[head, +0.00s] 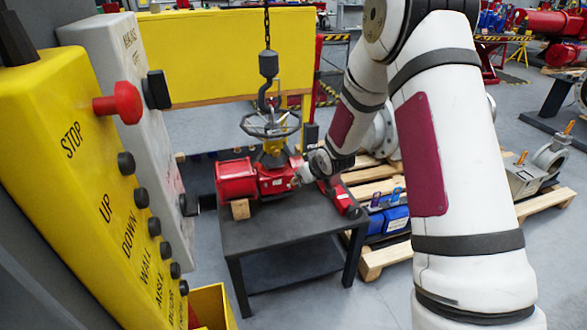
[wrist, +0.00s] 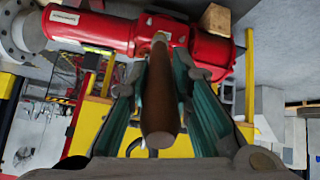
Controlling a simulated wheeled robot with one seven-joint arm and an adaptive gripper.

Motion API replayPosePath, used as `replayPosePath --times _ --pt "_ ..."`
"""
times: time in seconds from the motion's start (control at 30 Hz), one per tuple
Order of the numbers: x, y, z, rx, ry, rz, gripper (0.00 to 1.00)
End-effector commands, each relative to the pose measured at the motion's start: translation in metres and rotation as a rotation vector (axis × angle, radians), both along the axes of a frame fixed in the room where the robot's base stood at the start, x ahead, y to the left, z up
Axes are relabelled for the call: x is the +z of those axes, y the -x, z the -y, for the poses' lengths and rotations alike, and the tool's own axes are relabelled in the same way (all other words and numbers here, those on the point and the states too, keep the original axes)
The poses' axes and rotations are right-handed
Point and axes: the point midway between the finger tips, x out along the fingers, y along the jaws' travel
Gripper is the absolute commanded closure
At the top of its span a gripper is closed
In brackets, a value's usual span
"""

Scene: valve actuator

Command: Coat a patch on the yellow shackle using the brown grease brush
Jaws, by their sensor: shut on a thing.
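My gripper (wrist: 158,85) is shut on the brown grease brush (wrist: 160,105) in the wrist view. The brush's rounded handle end faces the camera and its far end points toward the red actuator; its bristles are not clear. In the head view my gripper (head: 303,174) is beside the red actuator (head: 262,180), and the brush cannot be made out there. A yellow part (head: 273,157) shows below the handwheel; I cannot tell whether it is the shackle. A small yellow patch shows at the brush's far end in the wrist view, and contact cannot be told.
The actuator rests on a dark table (head: 265,235). A chain hook (head: 268,70) hangs above its handwheel (head: 270,124). A yellow control pendant (head: 85,165) fills the left foreground. Pallets with blue parts (head: 390,218) stand right of the table.

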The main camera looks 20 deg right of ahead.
Motion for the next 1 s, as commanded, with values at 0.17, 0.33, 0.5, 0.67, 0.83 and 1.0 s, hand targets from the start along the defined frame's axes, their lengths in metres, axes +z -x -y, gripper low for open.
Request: replayPosePath --times 0.17,0.33,0.5,0.67,0.83,1.0 --pt "-0.008 -0.029 0.001 0.083 -0.024 0.244 1.0" --pt "0.001 -0.043 -0.006 0.169 -0.063 0.456 1.0" --pt "0.014 -0.044 -0.013 0.229 -0.098 0.587 1.0" --pt "0.021 -0.044 -0.016 0.249 -0.112 0.626 1.0" --pt "0.022 -0.055 -0.017 0.251 -0.111 0.629 1.0" --pt "0.022 -0.073 -0.017 0.25 -0.11 0.628 1.0"
